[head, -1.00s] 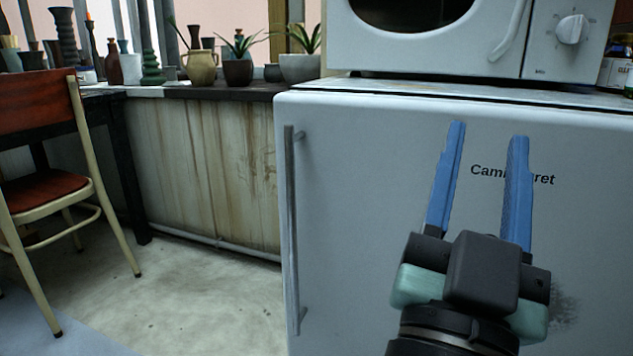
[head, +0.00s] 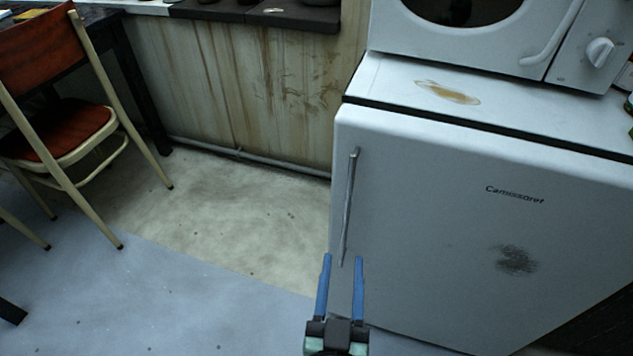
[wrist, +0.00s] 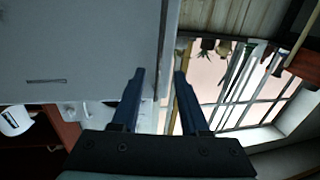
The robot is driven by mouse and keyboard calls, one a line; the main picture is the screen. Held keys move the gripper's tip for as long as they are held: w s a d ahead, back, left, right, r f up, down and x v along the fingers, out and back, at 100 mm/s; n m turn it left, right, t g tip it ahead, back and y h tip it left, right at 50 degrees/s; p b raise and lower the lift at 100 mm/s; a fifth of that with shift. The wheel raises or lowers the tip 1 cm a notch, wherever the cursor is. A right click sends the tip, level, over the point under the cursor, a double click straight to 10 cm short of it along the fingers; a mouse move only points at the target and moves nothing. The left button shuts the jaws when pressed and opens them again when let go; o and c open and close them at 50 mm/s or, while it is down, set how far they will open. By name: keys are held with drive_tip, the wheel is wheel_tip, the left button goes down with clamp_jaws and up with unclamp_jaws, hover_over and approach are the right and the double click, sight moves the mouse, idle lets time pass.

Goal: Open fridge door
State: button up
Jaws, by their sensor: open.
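The white fridge (head: 430,210) stands at the right in the head view with its door shut. A grey vertical bar handle (head: 349,205) runs down the left side of the door. My gripper (head: 341,258) is open and empty, with two blue fingers pointing up in the picture near the lower end of the handle. I cannot tell whether a finger touches the handle. In the wrist view, the fingers of my gripper (wrist: 160,75) are spread, and the fridge door (wrist: 80,50) fills the upper left, apart from a thin edge or bar near the fingertips.
A white microwave (head: 480,35) sits on the fridge, with a brown stain in front of it. A chair with a red seat (head: 70,130) stands at the left. The floor (head: 220,220) between the chair and the fridge is clear.

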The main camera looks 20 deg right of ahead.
sight(347, 210)
drive_tip(key=p+x, duration=0.3)
drive_tip(key=x, duration=1)
drive_tip(key=shift+a, duration=0.1)
drive_tip(key=shift+s, duration=0.1)
drive_tip(key=shift+c, duration=0.2)
clamp_jaws()
idle(0.9)
